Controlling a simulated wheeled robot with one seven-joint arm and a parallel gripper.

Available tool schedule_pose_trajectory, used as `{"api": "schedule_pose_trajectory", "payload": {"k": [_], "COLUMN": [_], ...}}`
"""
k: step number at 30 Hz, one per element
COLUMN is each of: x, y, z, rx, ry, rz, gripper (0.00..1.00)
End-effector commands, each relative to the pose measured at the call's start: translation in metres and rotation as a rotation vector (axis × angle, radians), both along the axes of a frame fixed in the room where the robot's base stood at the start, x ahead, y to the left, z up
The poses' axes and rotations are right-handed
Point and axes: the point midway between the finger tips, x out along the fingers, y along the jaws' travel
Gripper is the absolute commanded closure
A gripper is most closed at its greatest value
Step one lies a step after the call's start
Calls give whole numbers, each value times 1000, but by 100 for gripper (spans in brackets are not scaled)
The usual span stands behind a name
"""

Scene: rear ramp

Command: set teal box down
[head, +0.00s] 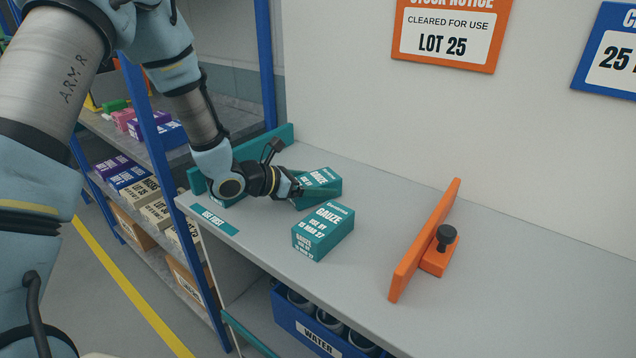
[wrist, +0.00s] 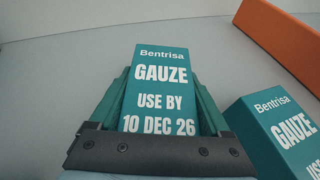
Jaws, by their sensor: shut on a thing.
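My gripper (head: 298,188) is shut on a teal gauze box (head: 321,184) near the back wall on the grey shelf top (head: 400,200). In the wrist view the held box (wrist: 160,75) sits between the two fingers (wrist: 160,88) and reads "USE BY 10 DEC 26". I cannot tell whether its underside touches the shelf. A second teal gauze box (head: 323,231) stands in front and apart from it; it also shows at right in the wrist view (wrist: 278,135). A third teal box (head: 232,200) is mostly hidden behind my arm at the left end.
An orange divider (head: 424,242) with a black knob stands to the right. A teal end stop (head: 284,136) and a "USE FIRST" strip (head: 214,221) mark the left end. Bare shelf lies between the boxes and divider. A blue "WATER" crate (head: 285,318) is below.

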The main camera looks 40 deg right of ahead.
Motion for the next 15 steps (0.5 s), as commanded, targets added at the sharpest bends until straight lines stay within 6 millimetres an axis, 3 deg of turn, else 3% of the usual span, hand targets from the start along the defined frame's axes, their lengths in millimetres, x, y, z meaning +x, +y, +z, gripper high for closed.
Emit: {"api": "schedule_pose_trajectory", "payload": {"k": [6,7,12,15], "x": [0,0,0,0], "y": [0,0,0,0], "z": [-4,-4,-3,-2], "rx": [-1,0,0,0], "ry": [0,0,1,1], "rz": [0,0,0,0], "gripper": [84,18,0,0]}}
